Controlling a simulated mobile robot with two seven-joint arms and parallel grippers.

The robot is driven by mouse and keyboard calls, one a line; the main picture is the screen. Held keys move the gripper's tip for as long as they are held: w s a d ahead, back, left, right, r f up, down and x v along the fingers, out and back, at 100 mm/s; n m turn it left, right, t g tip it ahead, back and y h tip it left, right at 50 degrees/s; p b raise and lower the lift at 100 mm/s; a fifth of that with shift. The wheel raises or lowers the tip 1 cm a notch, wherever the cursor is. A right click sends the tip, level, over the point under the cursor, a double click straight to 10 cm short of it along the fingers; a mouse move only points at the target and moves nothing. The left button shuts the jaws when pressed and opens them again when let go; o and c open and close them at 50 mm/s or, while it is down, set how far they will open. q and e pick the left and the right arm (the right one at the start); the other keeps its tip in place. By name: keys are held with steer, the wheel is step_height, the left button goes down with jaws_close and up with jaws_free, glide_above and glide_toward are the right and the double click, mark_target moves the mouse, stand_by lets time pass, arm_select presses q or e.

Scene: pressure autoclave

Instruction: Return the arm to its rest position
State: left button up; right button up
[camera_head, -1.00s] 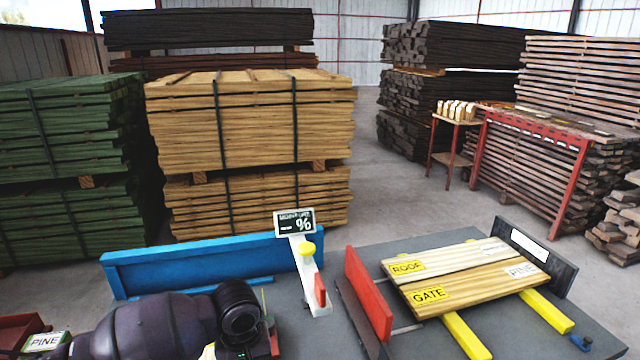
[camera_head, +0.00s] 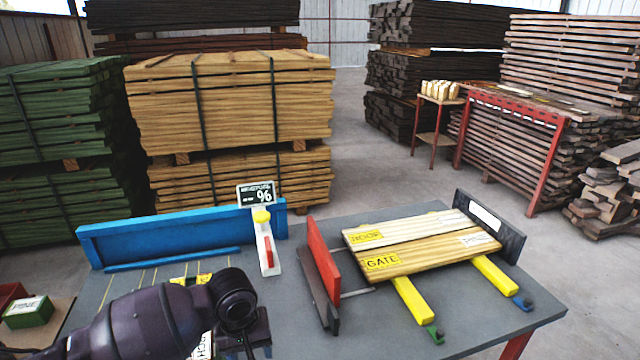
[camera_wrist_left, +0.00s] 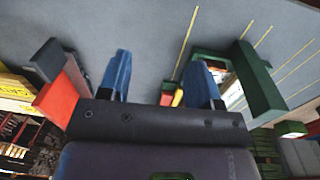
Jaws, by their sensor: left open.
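My left arm reaches in from the lower left of the head view over the grey bench (camera_head: 300,335). Its left gripper (camera_head: 250,338) is mostly hidden behind the dark wrist. In the left wrist view its two blue fingers stand wide apart with bare grey bench between them, so the left gripper (camera_wrist_left: 160,78) is open and empty. A small red and yellow piece (camera_wrist_left: 173,97) shows close to the right-hand finger; contact cannot be told. My right gripper is not in view.
A blue fence (camera_head: 170,238) runs along the bench's back left, beside a white meter stand (camera_head: 268,250). Boards labelled ROOF and GATE (camera_head: 425,245) lie between a red jaw (camera_head: 323,262) and a dark end plate (camera_head: 490,226). A green box (camera_head: 28,312) is at far left.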

arm_select(q)
steer(key=s+d+f+t+h, duration=0.1)
steer(key=f, duration=0.1)
steer(key=s+f+m+t+h, duration=0.1)
steer(key=f+t+h, duration=0.1)
steer(key=s+d+f+m+t+h, duration=0.1)
steer(key=s+f+t+h, duration=0.1)
steer(key=f, duration=0.1)
steer(key=shift+d, duration=0.3)
steer(key=s+a+f+m+t+y, duration=0.1)
steer(key=s+a+f+t+y, duration=0.1)
steer(key=s+a, duration=0.4)
steer(key=s+a+f+t+y, duration=0.2)
steer(key=s+a, duration=0.5)
steer(key=a, duration=0.4)
steer(key=t+y, duration=0.1)
steer(key=t, duration=0.1)
steer(key=shift+m+t+y, duration=0.3)
steer(key=shift+m+y, duration=0.1)
